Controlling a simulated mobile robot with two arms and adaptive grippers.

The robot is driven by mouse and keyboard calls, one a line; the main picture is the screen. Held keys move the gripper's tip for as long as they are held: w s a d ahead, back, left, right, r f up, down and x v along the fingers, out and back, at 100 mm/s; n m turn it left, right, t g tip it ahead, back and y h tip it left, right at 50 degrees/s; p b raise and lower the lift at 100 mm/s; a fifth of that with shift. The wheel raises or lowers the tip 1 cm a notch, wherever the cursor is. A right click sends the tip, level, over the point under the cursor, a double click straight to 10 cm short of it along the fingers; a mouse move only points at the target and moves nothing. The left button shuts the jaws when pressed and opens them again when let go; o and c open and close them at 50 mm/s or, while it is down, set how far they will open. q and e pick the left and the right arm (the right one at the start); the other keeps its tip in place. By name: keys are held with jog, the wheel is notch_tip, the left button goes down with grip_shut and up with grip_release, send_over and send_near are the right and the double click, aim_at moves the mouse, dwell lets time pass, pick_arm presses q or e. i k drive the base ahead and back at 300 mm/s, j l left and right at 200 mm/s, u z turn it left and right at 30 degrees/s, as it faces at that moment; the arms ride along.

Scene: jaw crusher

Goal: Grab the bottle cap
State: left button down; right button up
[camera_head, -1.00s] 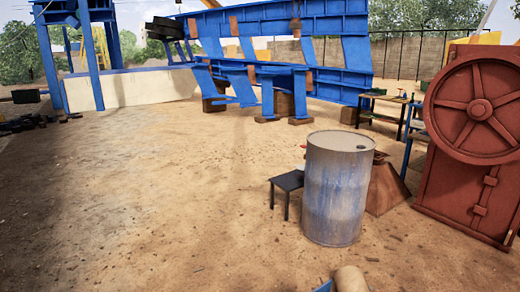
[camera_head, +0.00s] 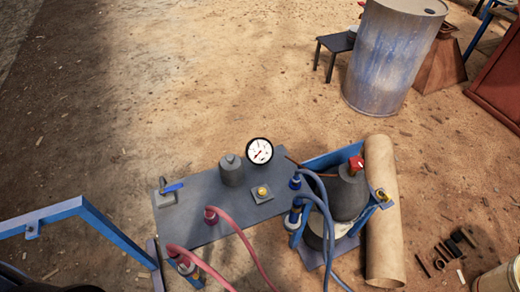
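No loose bottle cap can be made out for certain. A dark grey bottle-shaped vessel (camera_head: 349,196) stands at the right of a hydraulic unit, with a small red piece (camera_head: 356,163) at its top. I cannot tell whether that red piece is a cap. A grey cylinder with a small knob on top (camera_head: 231,170) and a small yellow fitting (camera_head: 262,191) sit on the unit's dark plate (camera_head: 201,228). Neither of my grippers can be made out. A dark shape at the lower left corner is too cut off to identify.
A pressure gauge (camera_head: 260,150) stands at the plate's back edge. Red hoses (camera_head: 242,240) and blue hoses (camera_head: 328,222) loop over the front. A cardboard-coloured tube (camera_head: 383,215) stands along the right. A blue drum (camera_head: 395,57) and small black table (camera_head: 334,43) are behind. Open sandy ground lies between.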

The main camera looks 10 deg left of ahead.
aim_at(231, 167)
jog(key=k+j+u, duration=0.1)
jog(key=j, duration=0.35)
jog(key=k+j+u, duration=0.1)
jog(key=j, duration=0.4)
jog(key=k+j+u, duration=0.15)
jog(key=j, duration=0.3)
